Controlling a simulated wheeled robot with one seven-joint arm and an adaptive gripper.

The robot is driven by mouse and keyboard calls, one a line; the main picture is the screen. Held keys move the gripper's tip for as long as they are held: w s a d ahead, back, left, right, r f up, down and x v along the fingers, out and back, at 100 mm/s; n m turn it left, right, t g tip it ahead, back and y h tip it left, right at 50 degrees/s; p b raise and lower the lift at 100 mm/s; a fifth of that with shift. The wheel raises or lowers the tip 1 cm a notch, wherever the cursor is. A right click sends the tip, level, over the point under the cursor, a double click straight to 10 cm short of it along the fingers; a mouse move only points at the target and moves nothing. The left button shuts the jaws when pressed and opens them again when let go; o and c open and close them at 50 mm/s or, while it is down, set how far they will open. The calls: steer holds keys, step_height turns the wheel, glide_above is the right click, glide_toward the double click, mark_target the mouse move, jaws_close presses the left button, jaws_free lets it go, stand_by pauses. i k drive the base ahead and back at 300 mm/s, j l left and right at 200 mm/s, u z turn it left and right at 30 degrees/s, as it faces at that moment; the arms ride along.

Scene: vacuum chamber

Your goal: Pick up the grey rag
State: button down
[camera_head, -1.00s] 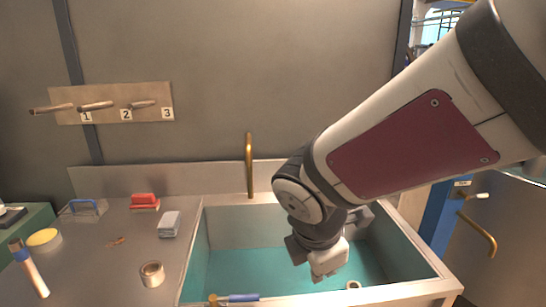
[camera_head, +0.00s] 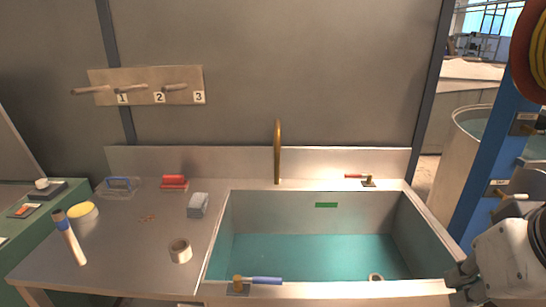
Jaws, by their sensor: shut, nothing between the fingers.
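The grey rag (camera_head: 198,205) looks like a small folded grey block. It lies on the steel counter, just left of the sink's left rim. My gripper (camera_head: 461,284) is at the lower right corner, by the sink's right front corner, far from the rag. It is shut and empty; its fingers show only in part, and the frame edge cuts off the arm.
The sink (camera_head: 315,291) with teal water fills the middle, with a brass faucet (camera_head: 277,150) behind. A tape roll (camera_head: 180,251), red brush (camera_head: 174,183), yellow-lidded tub (camera_head: 84,216) and blue-capped bottle (camera_head: 70,238) stand on the counter. A blue-handled valve (camera_head: 260,281) is on the front rim.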

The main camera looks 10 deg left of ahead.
mark_target(197, 206)
steer(key=i+j, duration=0.1)
steer(key=j, duration=0.3)
steer(key=i+j, duration=0.15)
steer(key=j, duration=0.25)
steer(key=i+j+u, duration=0.1)
steer(key=j, duration=0.35)
steer(key=i+j, duration=0.15)
steer(key=j, duration=0.25)
steer(key=i+j, duration=0.1)
steer(key=j, duration=0.3)
steer(key=i+j+u, duration=0.1)
steer(key=j, duration=0.3)
steer(key=i, duration=0.05)
